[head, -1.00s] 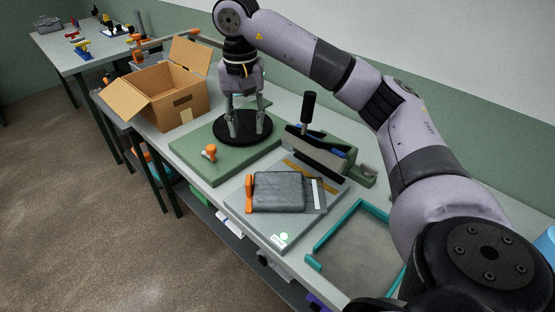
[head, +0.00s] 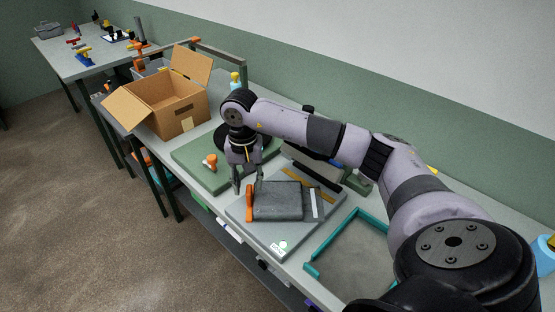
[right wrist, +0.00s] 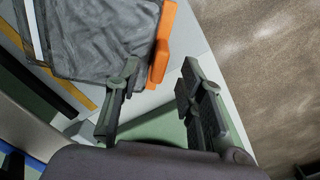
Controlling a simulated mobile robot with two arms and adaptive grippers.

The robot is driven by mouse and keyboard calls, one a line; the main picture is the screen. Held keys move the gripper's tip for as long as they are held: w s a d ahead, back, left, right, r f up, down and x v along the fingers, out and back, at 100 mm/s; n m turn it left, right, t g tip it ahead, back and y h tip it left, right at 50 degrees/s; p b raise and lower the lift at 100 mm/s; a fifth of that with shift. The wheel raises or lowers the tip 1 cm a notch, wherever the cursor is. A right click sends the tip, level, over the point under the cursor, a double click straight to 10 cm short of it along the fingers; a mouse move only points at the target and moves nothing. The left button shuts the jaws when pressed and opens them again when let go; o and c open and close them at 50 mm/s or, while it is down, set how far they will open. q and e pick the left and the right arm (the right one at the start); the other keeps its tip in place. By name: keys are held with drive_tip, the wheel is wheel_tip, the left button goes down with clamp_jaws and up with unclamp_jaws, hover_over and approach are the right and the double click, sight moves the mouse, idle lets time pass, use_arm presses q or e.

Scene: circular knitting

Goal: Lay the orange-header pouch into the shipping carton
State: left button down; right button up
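The grey pouch (head: 280,203) lies flat on a light grey board, its orange header (head: 250,204) along its left edge. My right gripper (head: 248,188) is open and empty, pointing down near the header's far end. In the right wrist view the open fingers (right wrist: 160,75) are below the orange header (right wrist: 163,42), with the pouch (right wrist: 100,38) at upper left. Whether a finger touches the pouch, I cannot tell. The shipping carton (head: 185,118) stands at the far left of the bench with its flaps open. My left gripper is not in view.
A green board (head: 195,170) with an orange knob (head: 211,161) lies between pouch and carton. A black disc behind my gripper is partly hidden. A teal-edged tray (head: 320,250) is at right of the pouch. The bench's front edge is close to the board.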

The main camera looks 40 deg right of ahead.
drive_tip(key=shift+f, duration=0.85)
drive_tip(key=shift+c, duration=0.2)
clamp_jaws()
